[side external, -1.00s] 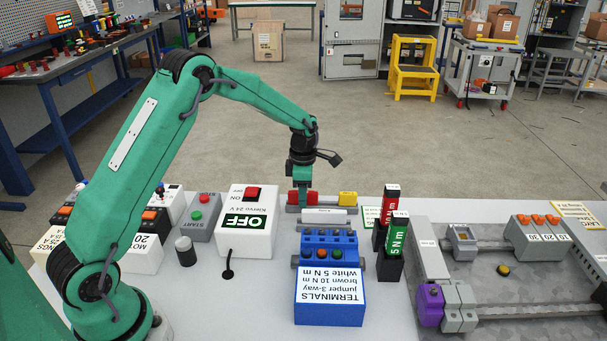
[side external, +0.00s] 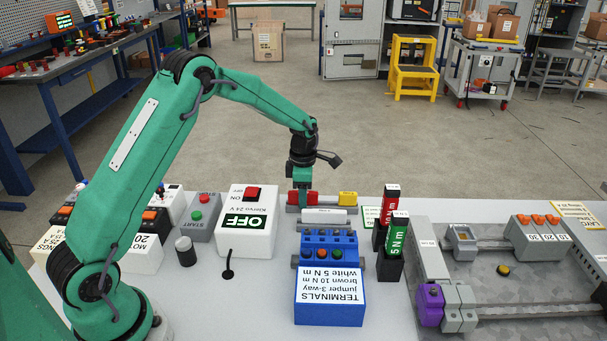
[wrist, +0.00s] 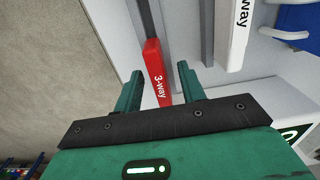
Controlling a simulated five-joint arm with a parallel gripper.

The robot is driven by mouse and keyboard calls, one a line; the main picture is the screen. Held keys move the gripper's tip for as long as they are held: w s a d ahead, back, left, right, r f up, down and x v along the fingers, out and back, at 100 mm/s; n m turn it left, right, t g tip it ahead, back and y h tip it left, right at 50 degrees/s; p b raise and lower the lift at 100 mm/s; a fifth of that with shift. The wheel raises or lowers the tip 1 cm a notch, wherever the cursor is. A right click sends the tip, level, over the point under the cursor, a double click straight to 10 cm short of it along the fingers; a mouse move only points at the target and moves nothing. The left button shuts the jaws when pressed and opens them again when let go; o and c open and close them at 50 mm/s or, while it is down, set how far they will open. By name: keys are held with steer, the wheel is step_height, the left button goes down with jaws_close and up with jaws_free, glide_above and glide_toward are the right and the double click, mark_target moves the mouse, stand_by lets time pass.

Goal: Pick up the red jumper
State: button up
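The red jumper (wrist: 155,68), marked "3-way", lies in its grey holder at the back of the white bench. In the wrist view it reaches in between the two fingers of my gripper (wrist: 160,70), which are apart with a narrow gap on each side. In the side view my gripper (side external: 302,203) points down at the red jumper (side external: 312,198) and hides its middle. The gripper looks open and is not closed on it.
A yellow jumper (side external: 347,198) lies just right of the red one. A white piece (side external: 324,217) and the blue terminals block (side external: 329,283) are in front. The OFF box (side external: 247,221) stands close on the left, and red and green torque tools (side external: 396,236) on the right.

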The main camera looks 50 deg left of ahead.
stand_by(0.3)
jaws_close()
stand_by(0.3)
steer(key=shift+r, duration=0.45)
step_height(320, 180, up, 3)
steer(key=shift+r, duration=0.15)
steer(key=s+d+r, duration=0.4)
steer(key=d+r, duration=0.3)
steer(key=d, duration=0.3)
steer(key=shift+s+d, duration=0.2)
steer(key=shift+d, duration=0.2)
steer(key=shift+r, duration=0.1)
